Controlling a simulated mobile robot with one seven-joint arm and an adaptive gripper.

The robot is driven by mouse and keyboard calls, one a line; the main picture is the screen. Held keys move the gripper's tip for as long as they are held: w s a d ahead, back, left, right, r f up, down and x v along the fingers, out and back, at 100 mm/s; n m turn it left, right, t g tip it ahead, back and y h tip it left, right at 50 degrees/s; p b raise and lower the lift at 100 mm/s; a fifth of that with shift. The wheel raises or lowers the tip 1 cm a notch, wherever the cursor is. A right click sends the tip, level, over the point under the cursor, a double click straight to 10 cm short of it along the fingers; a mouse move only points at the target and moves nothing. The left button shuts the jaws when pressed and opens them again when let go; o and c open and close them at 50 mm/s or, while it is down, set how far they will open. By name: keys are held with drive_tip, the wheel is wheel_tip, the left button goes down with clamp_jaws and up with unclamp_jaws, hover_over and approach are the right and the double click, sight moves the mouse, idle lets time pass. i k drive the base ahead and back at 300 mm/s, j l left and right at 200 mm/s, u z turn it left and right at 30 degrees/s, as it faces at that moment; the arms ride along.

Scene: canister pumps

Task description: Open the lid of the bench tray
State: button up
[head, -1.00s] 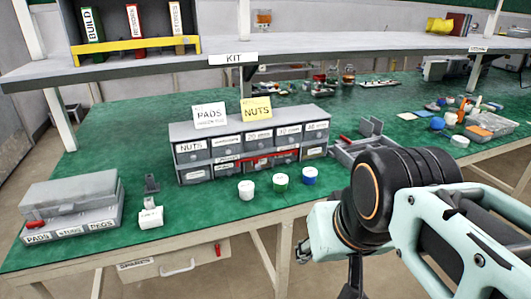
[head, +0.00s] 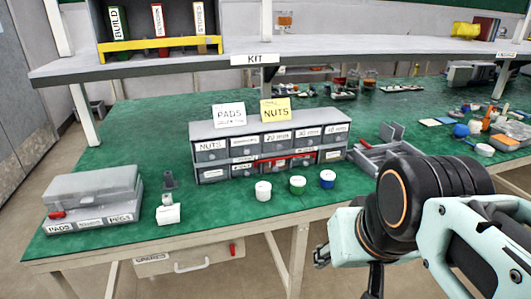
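The bench tray (head: 92,228) is a grey box at the left end of the green bench, with front labels including PADS and PEGS. Its grey lid (head: 95,185) lies flat over it and looks shut. A small red piece (head: 57,214) shows at its front left. My arm fills the lower right of the head view, well to the right of the tray. My gripper (head: 345,258) is at the arm's left end, partly hidden and far from the tray. Its fingers do not show clearly.
A small grey stand with a white label (head: 168,214) is close right of the tray. A drawer cabinet (head: 270,145) and three capped jars, white (head: 263,191), green (head: 298,185) and blue (head: 327,179), stand mid-bench. A shelf (head: 180,69) overhangs the back.

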sight(59, 180)
drive_tip(key=u, duration=1.5)
